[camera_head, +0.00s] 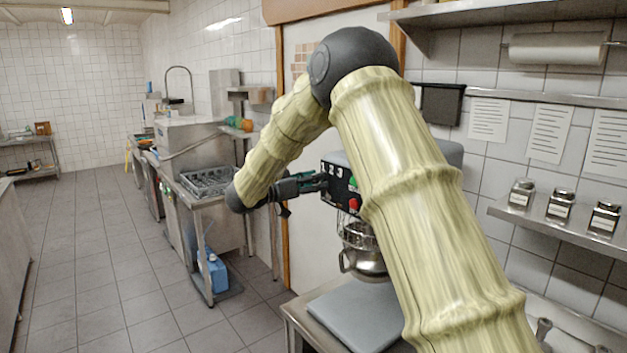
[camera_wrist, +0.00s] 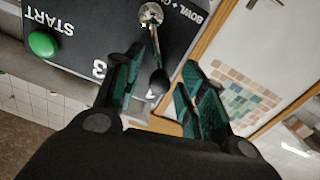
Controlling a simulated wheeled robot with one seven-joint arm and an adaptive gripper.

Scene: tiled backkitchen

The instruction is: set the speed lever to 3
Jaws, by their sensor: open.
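The mixer's dark control panel (camera_head: 340,188) faces my gripper (camera_head: 322,182) in the head view. In the wrist view the panel (camera_wrist: 85,25) fills the top left, upside down. The speed lever (camera_wrist: 155,50) has a round silver pivot and a thin rod ending in a dark knob (camera_wrist: 158,82). My gripper (camera_wrist: 161,62) is open, with one teal-padded finger on each side of the lever. I cannot tell whether either finger touches it. The numeral 3 (camera_wrist: 100,68) shows just left of the left finger. Another mark beside the knob is partly hidden. My gripper hides the lever in the head view.
A green START button (camera_wrist: 43,44) is on the panel, and a red button (camera_head: 353,204) shows in the head view. The steel mixing bowl (camera_head: 366,252) hangs below. A grey board (camera_head: 350,312) lies on the table. A shelf with jars (camera_head: 560,206) is at right.

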